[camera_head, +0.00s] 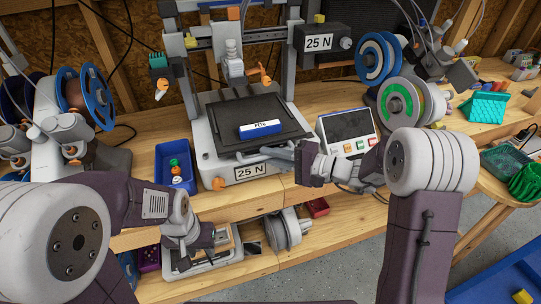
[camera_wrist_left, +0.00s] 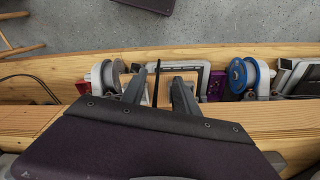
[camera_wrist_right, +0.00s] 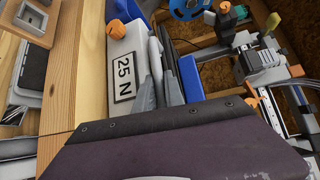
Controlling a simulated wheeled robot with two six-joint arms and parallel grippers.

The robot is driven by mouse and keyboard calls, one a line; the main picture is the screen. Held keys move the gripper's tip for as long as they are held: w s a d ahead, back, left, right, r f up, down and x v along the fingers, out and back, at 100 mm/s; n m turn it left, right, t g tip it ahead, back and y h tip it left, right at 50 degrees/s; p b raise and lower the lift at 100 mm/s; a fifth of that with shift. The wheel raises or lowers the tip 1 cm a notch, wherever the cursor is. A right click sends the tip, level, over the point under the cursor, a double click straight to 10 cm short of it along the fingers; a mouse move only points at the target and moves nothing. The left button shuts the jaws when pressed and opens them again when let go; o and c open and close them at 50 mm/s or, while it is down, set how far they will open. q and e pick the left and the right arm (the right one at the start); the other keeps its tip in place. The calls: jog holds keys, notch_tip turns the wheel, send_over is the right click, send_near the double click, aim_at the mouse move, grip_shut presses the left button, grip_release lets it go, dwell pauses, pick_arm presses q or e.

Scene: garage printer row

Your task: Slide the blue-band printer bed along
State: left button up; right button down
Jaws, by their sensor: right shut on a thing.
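The printer bed (camera_head: 225,118) is a dark flat plate on the grey printer base, whose front label reads "25 N" (camera_head: 249,171). A blue block with a white label band (camera_head: 260,128) lies on the bed. My right gripper (camera_head: 262,154) is at the bed's front edge, right of the middle, shut on what looks like that edge; the contact is partly hidden. In the right wrist view its fingers (camera_wrist_right: 160,80) are close together beside the "25 N" label.
A blue tray (camera_head: 160,158) with small coloured parts stands left of the printer. A control screen unit (camera_head: 345,127) and filament spools (camera_head: 400,103) stand to the right. A lower shelf (camera_head: 330,225) holds a grey spool and another device.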

aim_at(265, 143)
jog(key=shift+w+a, duration=0.1)
jog(key=shift+w, duration=0.3)
jog(key=w, duration=0.2)
jog(key=w+a+b, duration=0.1)
jog(key=w, duration=0.1)
jog(key=shift+a, duration=0.15)
jog(key=shift+s, duration=0.15)
jog(key=c, duration=1.4)
grip_release()
jog(key=shift+c, duration=0.2)
